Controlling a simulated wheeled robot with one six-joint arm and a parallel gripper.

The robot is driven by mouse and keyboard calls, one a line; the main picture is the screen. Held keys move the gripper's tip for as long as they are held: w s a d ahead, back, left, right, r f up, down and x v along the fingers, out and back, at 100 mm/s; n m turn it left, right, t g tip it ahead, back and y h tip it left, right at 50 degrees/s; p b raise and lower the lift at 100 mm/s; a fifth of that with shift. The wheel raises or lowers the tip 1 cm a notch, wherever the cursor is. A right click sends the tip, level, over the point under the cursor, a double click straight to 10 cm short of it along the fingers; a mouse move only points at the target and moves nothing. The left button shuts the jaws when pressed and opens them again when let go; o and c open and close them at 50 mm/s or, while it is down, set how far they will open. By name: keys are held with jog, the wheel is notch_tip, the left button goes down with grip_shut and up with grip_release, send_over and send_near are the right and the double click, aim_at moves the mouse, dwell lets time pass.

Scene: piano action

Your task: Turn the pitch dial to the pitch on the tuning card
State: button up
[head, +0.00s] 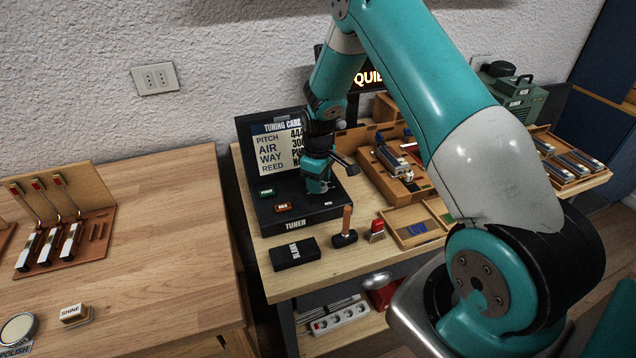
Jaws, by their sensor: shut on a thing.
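The black tuner box (268,215) stands on the right-hand wooden bench, with the word TUNER on its front. The tuning card (267,155) is fixed to its upright back panel. It lists PITCH, AIR, WAY and REED; the pitch value begins with 44, and my arm partly covers the column of values. My gripper (318,188) points down over the right part of the tuner's top. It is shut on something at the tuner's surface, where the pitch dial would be. The fingers hide the dial, so its setting cannot be read.
A green button (267,193) and a red-brown button (284,207) sit left of my gripper. A black box (293,254), a hammer (345,232) and a red item (377,230) stand in front. Wooden trays (412,228) lie to the right. The left bench (150,210) has clear room.

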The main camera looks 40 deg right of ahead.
jog(key=m+b, duration=0.1)
jog(key=m, duration=0.2)
jog(key=shift+d+m, duration=0.15)
jog(key=shift+m, duration=0.25)
jog(key=m, duration=0.3)
jog(key=shift+w+d+m+b, duration=0.1)
jog(key=shift+m+b, duration=0.2)
jog(key=shift+b, duration=0.1)
jog(key=m, duration=0.3)
jog(key=shift+d+m+b, duration=0.1)
jog(key=shift+m+b, duration=0.2)
jog(key=m, duration=0.4)
jog(key=shift+d+b, duration=0.1)
jog(key=shift+b, duration=0.2)
jog(key=m, duration=0.7)
jog(key=shift+s+b, duration=0.3)
jog(key=m, duration=0.6)
jog(key=shift+s+m, duration=0.15)
jog(key=shift+m, duration=0.15)
jog(key=o, duration=0.9)
jog(key=shift+c, duration=0.2)
